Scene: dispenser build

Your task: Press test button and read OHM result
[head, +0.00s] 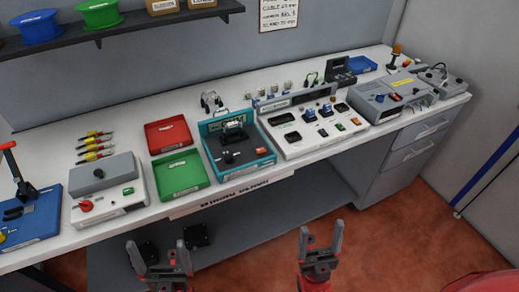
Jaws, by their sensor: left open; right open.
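A white test panel (315,132) stands right of centre on the bench, with dark recesses, blue parts and small coloured buttons. A green button (341,127) and an orange one (355,121) sit near its front right. A dark display strip (311,97) runs along its back; no reading is legible. I cannot tell which button is the test button, and no OHM label is readable. My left gripper (160,254) is open and empty in front of the bench, below the green tray. My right gripper (321,240) is open and empty, also in front of the bench, below the panel.
A teal-rimmed fixture (263,159), a green tray (180,174), a red tray (169,136) and a grey box with a red knob (107,201) stand left of the panel. A grey instrument (378,99) stands right. Drawers (412,151) sit under the bench's right end.

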